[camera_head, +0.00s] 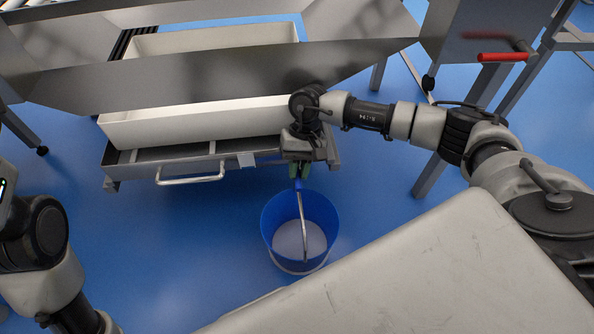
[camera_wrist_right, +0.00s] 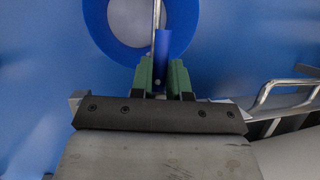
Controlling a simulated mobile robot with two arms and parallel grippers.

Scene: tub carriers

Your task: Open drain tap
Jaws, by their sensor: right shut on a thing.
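My right gripper (camera_head: 299,170) is at the front right corner of the steel carrier (camera_head: 190,165). In the right wrist view the blue handle (camera_wrist_right: 162,48) stands between the two green fingertips (camera_wrist_right: 163,78).
A white tub (camera_head: 200,124) sits in the carrier, which has a metal pull handle (camera_head: 190,180) at its front. A slanted steel panel (camera_head: 210,75) hangs above the tub. A red lever (camera_head: 503,57) is on equipment at the upper right. Blue floor around the bucket is clear.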

